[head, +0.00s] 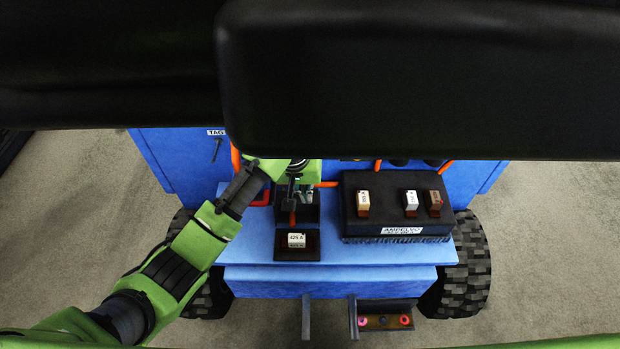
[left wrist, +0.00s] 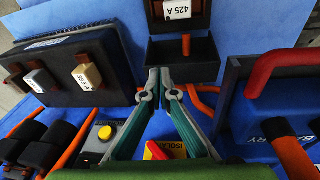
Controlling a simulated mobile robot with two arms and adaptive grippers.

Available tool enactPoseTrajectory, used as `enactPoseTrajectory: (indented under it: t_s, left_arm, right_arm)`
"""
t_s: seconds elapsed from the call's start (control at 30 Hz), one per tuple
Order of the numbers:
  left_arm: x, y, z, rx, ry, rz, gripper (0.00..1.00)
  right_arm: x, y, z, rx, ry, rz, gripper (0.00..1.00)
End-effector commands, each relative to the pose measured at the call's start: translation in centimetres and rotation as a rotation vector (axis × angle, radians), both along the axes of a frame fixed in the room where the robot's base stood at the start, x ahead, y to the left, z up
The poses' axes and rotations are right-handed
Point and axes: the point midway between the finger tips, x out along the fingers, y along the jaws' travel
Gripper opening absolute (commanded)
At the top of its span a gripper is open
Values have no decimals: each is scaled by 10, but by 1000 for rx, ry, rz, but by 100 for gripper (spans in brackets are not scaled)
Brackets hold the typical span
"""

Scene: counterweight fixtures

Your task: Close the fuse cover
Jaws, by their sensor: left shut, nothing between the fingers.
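The fuse cover (head: 312,256) is a dark panel bearing a white block marked 425 A, folded out toward the front of the blue shelf, so it looks open. It also shows at the top of the left wrist view (left wrist: 208,12). It adjoins a small black fuse box (head: 311,214), seen with a short orange rod in the left wrist view (left wrist: 205,50). My left gripper (head: 293,198) is over the back part of this box; its fingertips (left wrist: 159,74) are together and empty, short of the box in the wrist view. My right gripper is not in view.
A larger black box (head: 390,190) with several fuse blocks stands to the right. A battery (left wrist: 262,105), a yellow button (left wrist: 105,132) and a red switch (left wrist: 157,150) are near my left gripper. Large dark shapes hide the top of the head view.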

Motion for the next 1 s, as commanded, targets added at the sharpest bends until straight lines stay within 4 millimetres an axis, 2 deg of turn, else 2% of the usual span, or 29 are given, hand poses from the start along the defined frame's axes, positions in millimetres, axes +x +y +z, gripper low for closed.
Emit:
enactPoseTrajectory:
  t_s: [0.03,0.2,0.37,0.53,0.8,1.0]
  left_arm:
    - [16,-1,18,27,-7,14,0]
    - [41,2,54,91,-4,66,0]
    - [49,4,63,114,-3,89,0]
    - [51,5,44,115,-1,90,0]
    - [59,5,-6,114,-1,90,0]
    - [63,4,-28,113,-3,88,0]
  right_arm:
    - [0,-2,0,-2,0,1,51]
    - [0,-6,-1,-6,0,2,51]
    - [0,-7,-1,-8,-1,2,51]
    - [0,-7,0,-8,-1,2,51]
    - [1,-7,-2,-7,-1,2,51]
    - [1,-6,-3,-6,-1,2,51]
